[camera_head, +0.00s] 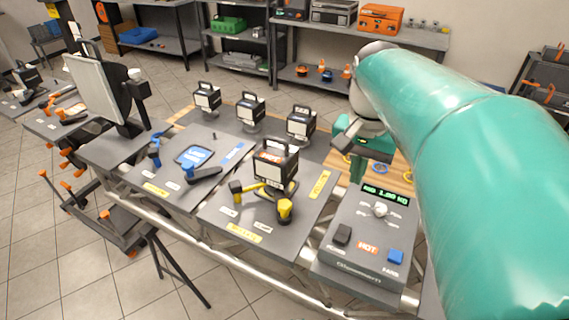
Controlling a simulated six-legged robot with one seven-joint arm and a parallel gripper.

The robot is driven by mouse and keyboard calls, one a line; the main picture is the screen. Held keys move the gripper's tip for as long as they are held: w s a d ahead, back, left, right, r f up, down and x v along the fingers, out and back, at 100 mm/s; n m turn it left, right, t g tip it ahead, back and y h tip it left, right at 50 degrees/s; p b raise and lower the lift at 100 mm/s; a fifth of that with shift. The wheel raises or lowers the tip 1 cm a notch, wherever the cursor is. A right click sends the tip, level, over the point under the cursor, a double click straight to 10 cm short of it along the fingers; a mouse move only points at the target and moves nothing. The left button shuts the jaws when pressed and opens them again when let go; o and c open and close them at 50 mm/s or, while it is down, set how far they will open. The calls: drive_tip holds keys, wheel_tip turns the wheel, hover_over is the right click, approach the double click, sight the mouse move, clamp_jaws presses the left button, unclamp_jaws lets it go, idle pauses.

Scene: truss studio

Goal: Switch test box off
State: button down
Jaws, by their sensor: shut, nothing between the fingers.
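The test box (345,262) is a grey sloped panel at the lower right, on the bench. Its green display (385,195) is lit and reads roughly "1.00". The small lettering is unreadable. My gripper (357,168) is shut and empty. It points down above and behind the box's far left edge, apart from the controls. My teal arm covers the right side of the view.
Left of the box, a grey panel (221,216) carries yellow-handled parts and a black-framed meter (275,165). Another panel holds blue handles (203,174). Several lamp-like boxes (250,108) stand behind. Coloured rings (380,168) lie on wood beside my gripper.

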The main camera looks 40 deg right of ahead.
sight(344, 225)
wheel_tip(344, 225, down, 14)
drive_tip(key=shift+a, duration=0.1)
idle(0.5)
drive_tip(key=shift+f+y, duration=0.2)
drive_tip(key=shift+y, duration=0.1)
drive_tip(key=shift+s+a+r, duration=0.3)
drive_tip(key=shift+a+r, duration=0.1)
drive_tip(key=shift+a, duration=0.2)
idle(0.3)
